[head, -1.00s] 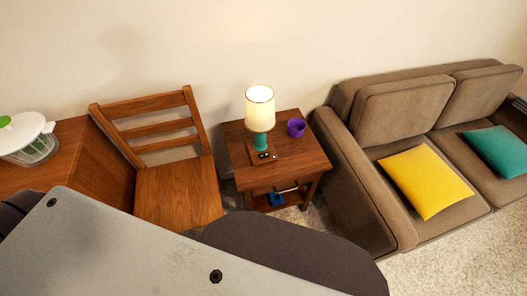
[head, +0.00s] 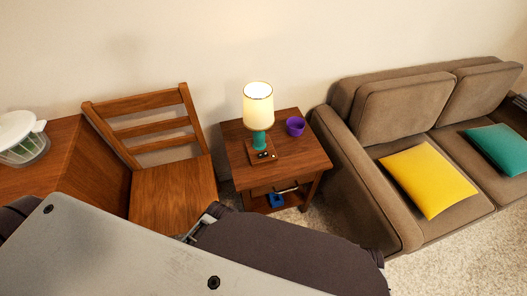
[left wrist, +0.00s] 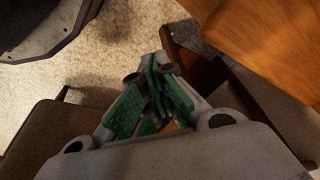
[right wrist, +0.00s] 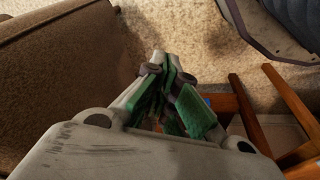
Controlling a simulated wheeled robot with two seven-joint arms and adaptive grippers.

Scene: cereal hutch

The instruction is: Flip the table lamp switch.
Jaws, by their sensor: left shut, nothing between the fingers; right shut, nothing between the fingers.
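The table lamp (head: 258,105) stands upright on the wooden side table (head: 304,153), with a glowing cream shade and a teal stem. Its brown square base carries a small dark switch area with pale dots (head: 264,155); the switch position is too small to tell. My left gripper (left wrist: 155,65) is shut and empty in the left wrist view, above the floor beside wooden furniture. My right gripper (right wrist: 166,65) is shut and empty in the right wrist view, between the sofa side and wooden legs. Neither wrist view shows the lamp.
A purple cup (head: 295,126) stands right of the lamp. A blue object (head: 276,200) lies on the table's lower shelf. A wooden chair (head: 172,190) stands left, and a brown sofa (head: 350,180) with yellow (head: 428,180) and teal cushions stands close on the right.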

